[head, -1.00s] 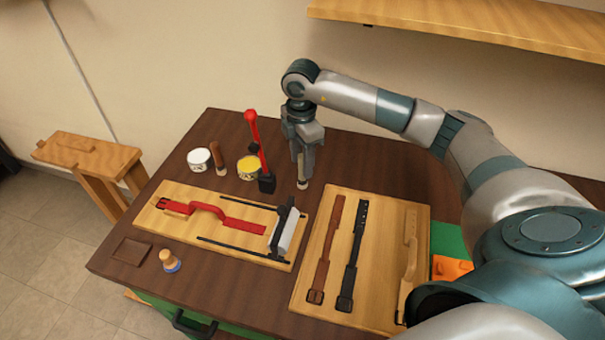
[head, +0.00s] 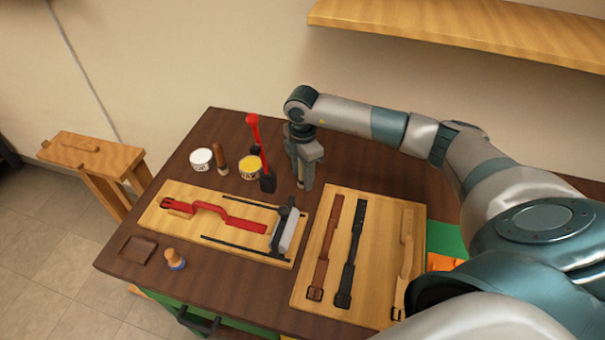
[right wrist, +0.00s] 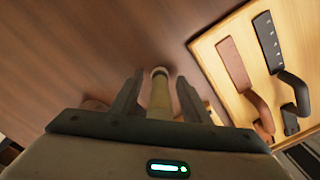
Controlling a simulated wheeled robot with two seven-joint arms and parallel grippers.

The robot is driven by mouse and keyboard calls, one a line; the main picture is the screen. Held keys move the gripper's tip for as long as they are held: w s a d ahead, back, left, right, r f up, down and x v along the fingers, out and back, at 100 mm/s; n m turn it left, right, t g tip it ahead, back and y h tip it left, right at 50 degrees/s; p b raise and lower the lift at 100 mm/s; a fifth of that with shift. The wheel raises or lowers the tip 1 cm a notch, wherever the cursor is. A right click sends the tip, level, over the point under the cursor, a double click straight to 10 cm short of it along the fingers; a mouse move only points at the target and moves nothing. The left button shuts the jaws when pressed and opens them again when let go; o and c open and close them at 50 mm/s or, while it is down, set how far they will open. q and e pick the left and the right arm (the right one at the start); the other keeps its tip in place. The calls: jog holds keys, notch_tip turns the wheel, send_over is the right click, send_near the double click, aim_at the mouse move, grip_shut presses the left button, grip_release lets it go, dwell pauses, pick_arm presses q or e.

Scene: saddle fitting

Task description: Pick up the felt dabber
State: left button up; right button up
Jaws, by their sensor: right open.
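A slim, pale upright stick with a rounded end, apparently the felt dabber (right wrist: 160,95), stands between the fingers of my right gripper (head: 304,178) in the right wrist view. Gaps show on both sides of it, so the gripper is open around it and not clamped. In the head view only a little of the dabber (head: 300,184) shows, at the back of the dark table; the fingers hide the rest. My left gripper is out of view.
Left of the gripper stand a red-handled tool (head: 255,140), a yellow tin (head: 249,167), a brown-handled tool (head: 219,160) and a white tin (head: 201,159). In front lie a board with a red strap (head: 225,214) and a strap board (head: 380,215). A wooden knob (head: 172,257) stands front left.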

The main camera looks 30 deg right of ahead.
dwell(0.4)
grip_shut()
jog(key=shift+w+r+b, duration=0.1)
jog(key=shift+r+b, duration=0.35)
jog(key=r, duration=0.1)
jog(key=r+b, duration=0.1)
jog(key=r, duration=0.1)
jog(key=shift+s+a+r+b, duration=0.1)
jog(key=shift+s+b, duration=0.2)
jog(key=shift+b, duration=0.1)
jog(key=s+a+r+b, duration=0.3)
jog(key=s+r, duration=0.4)
jog(key=s, duration=0.3)
jog(key=shift+s+a, duration=0.2)
jog(key=shift+a, duration=0.45)
jog(key=shift+f, duration=0.1)
